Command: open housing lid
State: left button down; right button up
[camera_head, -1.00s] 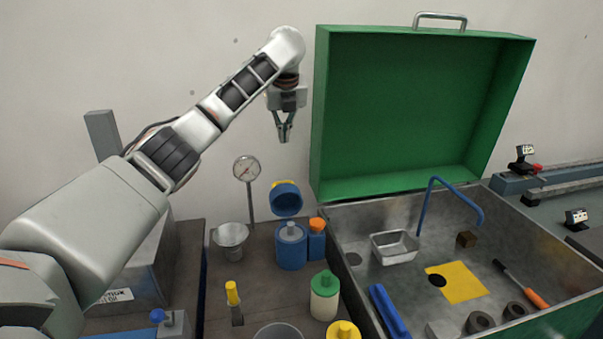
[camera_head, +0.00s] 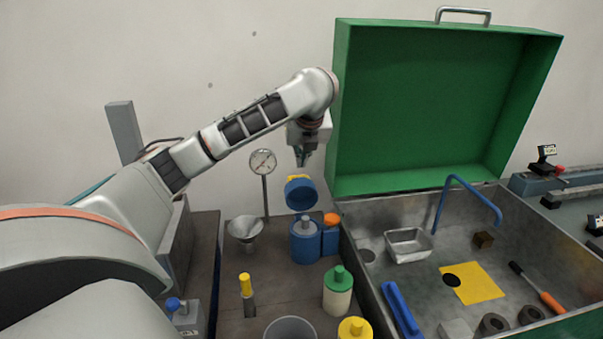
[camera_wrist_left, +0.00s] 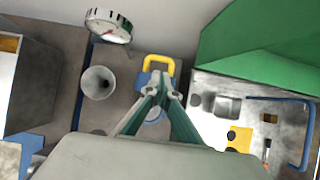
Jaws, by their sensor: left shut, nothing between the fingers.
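The blue housing (camera_head: 305,247) stands on the brown bench, with a grey cylindrical part (camera_head: 306,226) showing in its top. Its round blue lid (camera_head: 300,197) is tilted up above the back of the housing, with a yellow handle (camera_head: 299,178) on it. In the left wrist view the yellow handle (camera_wrist_left: 160,60) shows just beyond the fingertips; the fingers hide much of the housing. My left gripper (camera_head: 302,160) points down just above the handle, shut and empty; its fingers also show in the wrist view (camera_wrist_left: 160,95). Contact with the handle cannot be told. My right gripper is out of view.
A dial gauge on a post (camera_head: 263,162) and a metal funnel (camera_head: 245,231) stand left of the housing. An orange-topped blue block (camera_head: 330,240) adjoins it. The large green case lid (camera_head: 430,110) rises close to the right. A green-capped bottle (camera_head: 338,291) stands in front.

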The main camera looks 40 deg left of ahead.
pick_arm(q)
send_over(300, 190)
notch_tip(300, 190, down, 6)
jog(key=shift+w+a+f, duration=0.1)
jog(key=shift+w+a, duration=0.3)
jog(key=shift+w+a+f, duration=0.4)
jog(key=shift+w+a, duration=0.1)
jog(key=shift+a, duration=0.1)
jog(key=shift+w+a+f, duration=0.35)
jog(key=shift+w+a, duration=0.1)
jog(key=shift+a, duration=0.1)
jog(key=shift+r, duration=0.15)
